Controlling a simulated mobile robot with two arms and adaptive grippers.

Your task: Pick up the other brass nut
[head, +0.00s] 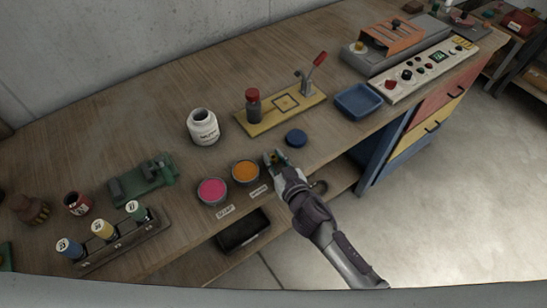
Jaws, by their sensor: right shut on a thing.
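My right gripper (276,158) reaches over the front edge of the workbench, just right of the bowl of orange material. It is shut on a small brass-coloured thing at its fingertips, apparently a brass nut, mostly hidden by the fingers. A small brass-coloured round part (359,47) sits on the grey machine at the back right; it is too small to tell whether it is a nut. My left gripper is not in view.
Bowls of orange (245,171) and pink (212,190) material stand left of the gripper. A dark blue lid (296,137) lies behind it, near a yellow fixture board (300,110) with a red lever. A blue tray (359,101) is further right. Bare wood lies between.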

